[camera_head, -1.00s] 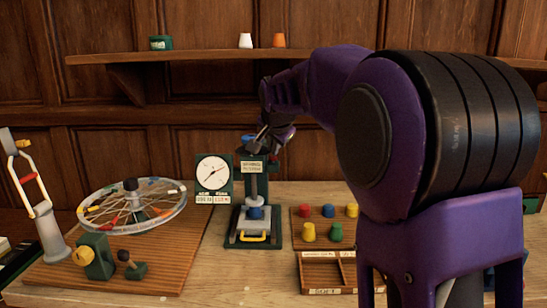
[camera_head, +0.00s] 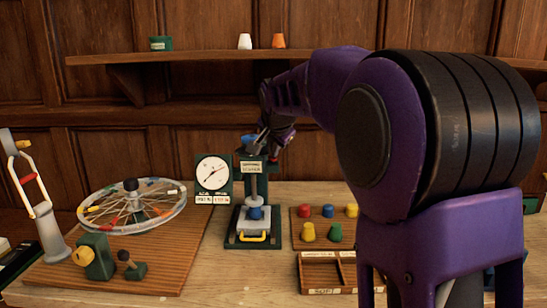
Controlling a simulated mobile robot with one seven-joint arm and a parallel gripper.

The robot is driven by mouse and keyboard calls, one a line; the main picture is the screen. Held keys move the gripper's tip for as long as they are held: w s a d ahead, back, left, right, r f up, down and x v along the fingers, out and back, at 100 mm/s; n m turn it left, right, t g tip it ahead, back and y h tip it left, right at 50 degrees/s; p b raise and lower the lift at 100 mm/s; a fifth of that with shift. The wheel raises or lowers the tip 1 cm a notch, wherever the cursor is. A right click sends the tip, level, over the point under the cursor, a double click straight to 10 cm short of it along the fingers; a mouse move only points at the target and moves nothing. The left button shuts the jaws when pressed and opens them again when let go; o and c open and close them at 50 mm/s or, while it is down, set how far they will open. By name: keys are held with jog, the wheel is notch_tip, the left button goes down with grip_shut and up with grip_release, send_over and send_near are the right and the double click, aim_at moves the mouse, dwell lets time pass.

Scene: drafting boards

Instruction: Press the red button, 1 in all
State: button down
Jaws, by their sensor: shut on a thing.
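A dark green press (camera_head: 253,187) stands on the bench with a pale label on its head and a blue piece (camera_head: 256,213) under its ram. My gripper (camera_head: 262,140) is at the top of the press, beside a blue knob (camera_head: 248,139). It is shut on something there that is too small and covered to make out. A small red spot (camera_head: 272,160) shows just below my gripper at the right of the press head; I cannot tell whether it is a button. A red round cap (camera_head: 328,211) sits on the wooden board to the right, apart from my gripper.
A dial gauge (camera_head: 213,174) stands left of the press. Yellow, blue and green caps share the wooden board (camera_head: 293,228), with a compartment tray (camera_head: 318,258) in front. A spoked wheel (camera_head: 130,207) stands at left. A shelf (camera_head: 200,56) runs behind. My arm hides the right side.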

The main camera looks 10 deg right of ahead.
jog(key=shift+a+f, duration=0.3)
jog(key=shift+f, duration=0.35)
jog(key=shift+w+a+r+p, duration=0.1)
jog(key=shift+w+r+p, duration=0.05)
jog(key=shift+r+p, duration=0.4)
jog(key=shift+r, duration=0.15)
jog(key=shift+w+a+r+p, duration=0.1)
jog(key=shift+r+p, duration=0.4)
jog(key=shift+r, duration=0.1)
notch_tip(320, 180, up, 3)
jog(key=shift+f+p, duration=0.1)
jog(key=shift+p, duration=0.9)
jog(key=shift+r+p, duration=0.45)
jog(key=shift+r, duration=0.2)
jog(key=shift+d, duration=0.2)
